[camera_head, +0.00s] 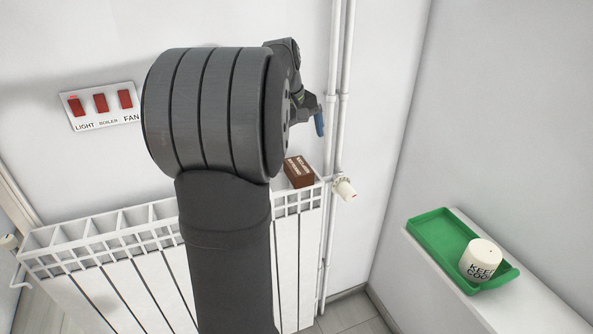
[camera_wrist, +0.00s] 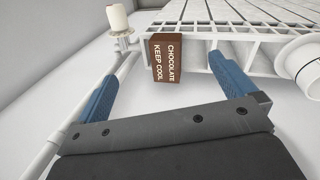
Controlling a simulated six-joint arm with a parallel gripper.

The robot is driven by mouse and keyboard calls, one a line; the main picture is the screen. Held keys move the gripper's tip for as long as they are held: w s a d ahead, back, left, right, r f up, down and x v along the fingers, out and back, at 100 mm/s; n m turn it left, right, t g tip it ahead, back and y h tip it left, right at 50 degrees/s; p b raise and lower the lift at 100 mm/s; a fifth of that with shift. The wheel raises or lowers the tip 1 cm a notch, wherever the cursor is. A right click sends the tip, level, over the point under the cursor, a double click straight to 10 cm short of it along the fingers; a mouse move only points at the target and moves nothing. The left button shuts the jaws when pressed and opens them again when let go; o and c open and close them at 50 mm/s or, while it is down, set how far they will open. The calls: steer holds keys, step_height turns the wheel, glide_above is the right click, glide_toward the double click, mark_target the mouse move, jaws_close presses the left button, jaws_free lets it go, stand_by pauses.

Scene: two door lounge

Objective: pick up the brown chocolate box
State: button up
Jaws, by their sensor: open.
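The brown chocolate box (camera_head: 299,172) stands on the right end of the white radiator's top, near the valve. In the wrist view the box (camera_wrist: 168,59) shows its labels "CHOCOLATE" and "KEEP COOL". My gripper (camera_head: 319,122) is above and a little right of the box in the head view. In the wrist view its two blue fingers (camera_wrist: 160,80) are spread wide, with the box beyond and between their tips. The gripper is open and empty, and no contact with the box shows. My arm hides part of the radiator in the head view.
The radiator (camera_head: 90,246) has a slatted top. A white valve knob (camera_head: 345,189) and vertical pipes (camera_head: 338,85) stand close right of the box. A green tray (camera_head: 438,232) with a white "KEEP COOL" cylinder (camera_head: 481,259) is on a ledge at right. A switch panel (camera_head: 101,106) is on the wall.

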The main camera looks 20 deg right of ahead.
steer(key=w+a+r+n+h, duration=0.2)
steer(key=w+a+n, duration=0.25)
steer(key=n, duration=1.15)
glide_toward(298, 165)
steer(key=x, duration=0.5)
steer(key=shift+s, duration=0.1)
steer(key=shift+x, duration=2.8)
steer(key=c, duration=0.8)
steer(key=shift+r, duration=0.15)
